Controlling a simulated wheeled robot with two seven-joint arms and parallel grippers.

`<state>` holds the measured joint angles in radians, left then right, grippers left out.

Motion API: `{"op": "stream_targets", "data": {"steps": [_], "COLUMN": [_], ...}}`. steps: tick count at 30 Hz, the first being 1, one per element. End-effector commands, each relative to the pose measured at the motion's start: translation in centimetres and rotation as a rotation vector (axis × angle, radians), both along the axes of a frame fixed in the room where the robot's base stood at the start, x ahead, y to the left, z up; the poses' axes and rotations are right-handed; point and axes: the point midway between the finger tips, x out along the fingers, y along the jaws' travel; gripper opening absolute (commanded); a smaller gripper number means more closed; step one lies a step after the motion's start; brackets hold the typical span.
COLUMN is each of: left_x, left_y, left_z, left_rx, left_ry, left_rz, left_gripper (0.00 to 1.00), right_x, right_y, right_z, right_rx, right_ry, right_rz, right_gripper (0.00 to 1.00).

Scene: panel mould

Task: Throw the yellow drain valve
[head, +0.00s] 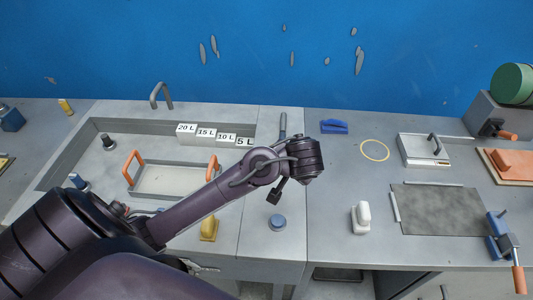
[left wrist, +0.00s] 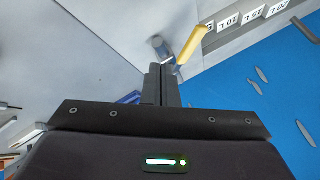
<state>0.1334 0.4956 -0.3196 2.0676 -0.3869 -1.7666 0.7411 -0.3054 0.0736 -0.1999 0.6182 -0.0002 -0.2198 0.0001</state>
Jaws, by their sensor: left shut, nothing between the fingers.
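In the left wrist view a yellow lever (left wrist: 193,44) slants just beyond my fingertips, beside a grey round-ended post (left wrist: 159,46). I take it to be the drain valve's handle. In the head view I cannot pick this lever out; my left arm covers part of that area. My left gripper (left wrist: 165,72) is shut and empty, its tips close to the lever's lower end; contact cannot be told. In the head view the left gripper (head: 277,194) hangs from the wrist over the bench, right of the basin. My right gripper is not in view.
The basin (head: 60,160) holds a tray with orange handles (head: 133,160) and volume labels (head: 187,129) up to 20 L. A blue clamp (head: 333,127), white-handled tool (head: 360,217), yellow block (head: 208,228) and grey panel (head: 440,209) lie around. A blue wall (head: 220,50) closes the back.

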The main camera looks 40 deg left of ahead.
Motion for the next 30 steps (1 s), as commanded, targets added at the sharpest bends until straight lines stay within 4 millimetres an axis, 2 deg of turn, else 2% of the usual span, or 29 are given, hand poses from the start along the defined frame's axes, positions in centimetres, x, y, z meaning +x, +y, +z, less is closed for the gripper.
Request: {"op": "stream_targets", "data": {"steps": [11,15,19,30], "left_x": [3.3,3.6,3.7,3.8], "left_y": [3.6,5.7,6.9,7.5], "left_z": [-6.4,-6.1,-6.3,-6.5], "left_rx": [0.005,0.001,0.001,-0.001], "left_ry": [0.004,0.002,0.003,0.002], "left_rz": [0.000,0.002,-0.001,0.000], "left_gripper": [0.00,0.00,0.00,0.00], "right_x": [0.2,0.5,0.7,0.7], "right_y": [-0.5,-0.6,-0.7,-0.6], "right_z": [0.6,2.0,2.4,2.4], "right_rx": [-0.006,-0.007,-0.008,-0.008], "right_ry": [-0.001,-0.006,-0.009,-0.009], "right_rz": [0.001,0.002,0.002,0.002], "right_gripper": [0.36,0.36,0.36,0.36]}}
